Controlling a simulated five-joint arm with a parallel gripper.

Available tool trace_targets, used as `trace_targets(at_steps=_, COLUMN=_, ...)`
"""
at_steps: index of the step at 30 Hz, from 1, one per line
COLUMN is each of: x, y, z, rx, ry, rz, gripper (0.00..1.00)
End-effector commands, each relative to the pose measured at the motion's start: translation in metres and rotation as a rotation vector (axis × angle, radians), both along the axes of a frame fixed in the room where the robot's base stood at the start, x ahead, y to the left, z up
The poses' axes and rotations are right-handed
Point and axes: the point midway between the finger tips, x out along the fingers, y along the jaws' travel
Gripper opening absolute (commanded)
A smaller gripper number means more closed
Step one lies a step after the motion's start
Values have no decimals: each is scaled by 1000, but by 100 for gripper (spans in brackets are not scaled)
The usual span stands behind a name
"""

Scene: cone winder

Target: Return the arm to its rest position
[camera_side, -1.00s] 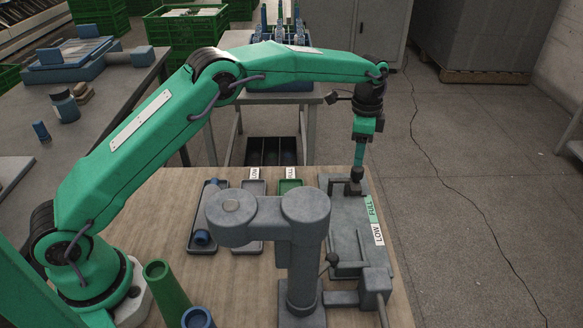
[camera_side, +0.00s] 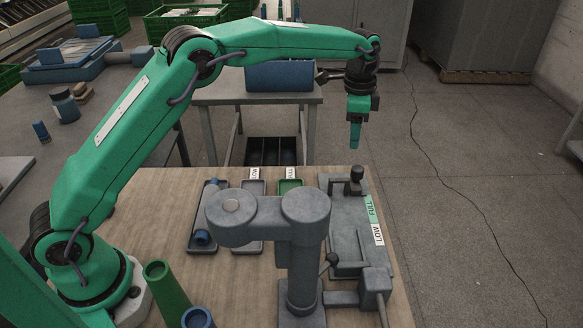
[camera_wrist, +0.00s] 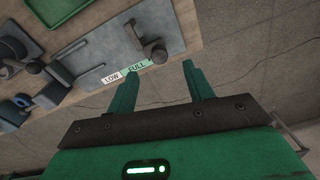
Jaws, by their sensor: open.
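My gripper (camera_side: 355,138) hangs pointing down in the side view, above and clear of the grey plate fixture (camera_side: 345,215) at the right of the wooden table. A dark knob on a lever (camera_side: 355,180) stands on that fixture below the fingertips. In the wrist view my gripper (camera_wrist: 160,75) shows two green fingers spread apart with nothing between them. The lever knob (camera_wrist: 158,54) lies beyond the fingertips, not touching them. The LOW and FULL labels (camera_wrist: 126,70) are on the fixture's edge.
A grey winder column (camera_side: 300,250) with a round-ended arm stands in front of the fixture. Dark trays (camera_side: 253,205) lie to its left, one with a blue tube (camera_side: 202,237). Green and blue cones (camera_side: 165,290) stand near my base. Open floor lies to the right.

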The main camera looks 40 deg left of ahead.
Motion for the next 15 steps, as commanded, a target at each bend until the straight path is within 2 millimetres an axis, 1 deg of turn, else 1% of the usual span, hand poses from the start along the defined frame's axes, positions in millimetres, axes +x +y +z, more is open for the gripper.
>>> trace_targets(at_steps=1, x=-5, y=5, z=12, rx=-3, ry=-12, rz=22, gripper=52)
trace_targets(at_steps=6, x=-26, y=20, z=44, rx=-15, ry=-47, rz=101, gripper=52)
trace_targets(at_steps=11, x=-49, y=34, z=71, rx=-27, ry=-80, rz=177, gripper=52)
trace_targets(at_steps=15, x=-72, y=46, z=92, rx=-40, ry=-111, rz=243, gripper=52)
